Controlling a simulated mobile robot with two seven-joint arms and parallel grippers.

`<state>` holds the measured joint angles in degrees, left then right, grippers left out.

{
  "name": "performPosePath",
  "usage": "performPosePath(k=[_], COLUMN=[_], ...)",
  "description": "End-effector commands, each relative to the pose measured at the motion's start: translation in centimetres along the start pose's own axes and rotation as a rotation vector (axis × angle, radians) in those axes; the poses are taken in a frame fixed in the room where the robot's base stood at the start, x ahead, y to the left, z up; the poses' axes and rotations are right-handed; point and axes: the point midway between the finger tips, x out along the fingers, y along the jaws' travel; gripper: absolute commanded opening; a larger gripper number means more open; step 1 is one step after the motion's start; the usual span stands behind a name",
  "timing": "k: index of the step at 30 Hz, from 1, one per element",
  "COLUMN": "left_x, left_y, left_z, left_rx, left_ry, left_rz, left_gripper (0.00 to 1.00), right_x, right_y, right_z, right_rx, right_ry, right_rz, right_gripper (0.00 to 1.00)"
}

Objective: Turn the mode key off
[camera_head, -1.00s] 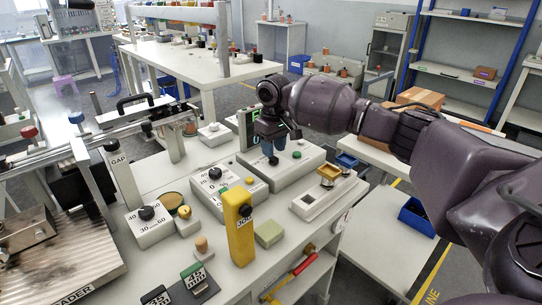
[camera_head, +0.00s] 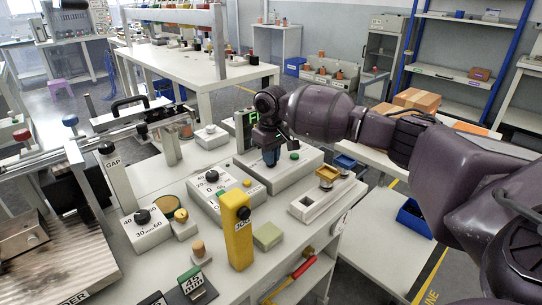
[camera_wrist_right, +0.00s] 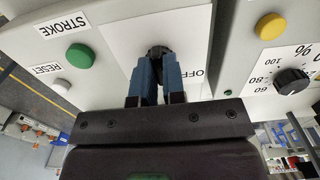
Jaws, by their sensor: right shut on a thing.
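The mode key is a small black knob (camera_wrist_right: 157,52) on a white plate in the right wrist view. The letters "OF" of a label (camera_wrist_right: 195,73) show beside my fingers; the rest is hidden. My right gripper (camera_head: 271,158) points down at the box, and its blue fingertips (camera_wrist_right: 158,66) are shut on the key. The fingers hide part of the key, and I cannot tell its pointing direction. My left gripper is not in view.
A dial box (camera_head: 212,190) stands close on the left. A yellow post (camera_head: 238,235) stands in front. A white slotted block (camera_head: 308,205) is to the right.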

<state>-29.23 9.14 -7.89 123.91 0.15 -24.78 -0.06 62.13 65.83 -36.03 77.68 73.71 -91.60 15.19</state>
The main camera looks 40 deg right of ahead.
Motion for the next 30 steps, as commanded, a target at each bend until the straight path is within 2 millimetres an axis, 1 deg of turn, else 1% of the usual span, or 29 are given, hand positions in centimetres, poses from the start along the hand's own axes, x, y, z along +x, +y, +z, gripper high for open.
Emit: performPosePath(k=[5, 11, 24, 30], left_x=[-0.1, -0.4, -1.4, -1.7], left_y=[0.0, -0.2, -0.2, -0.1], left_z=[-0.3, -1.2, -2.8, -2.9], left_rx=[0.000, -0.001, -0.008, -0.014], left_ry=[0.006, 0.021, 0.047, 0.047], left_rz=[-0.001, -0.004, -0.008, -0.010], left_gripper=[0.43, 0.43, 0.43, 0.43], right_x=[-0.1, -0.4, -0.3, -0.2], right_y=[0.0, -0.1, -0.1, -0.1], right_z=[0.0, 0.0, 0.0, 0.0], right_rx=[-0.023, -0.111, -0.472, -0.620], right_ry=[0.001, 0.003, 0.003, 0.002], right_rz=[-0.001, -0.001, -0.001, -0.001], right_gripper=[0.00, 0.00, 0.00, 0.00])
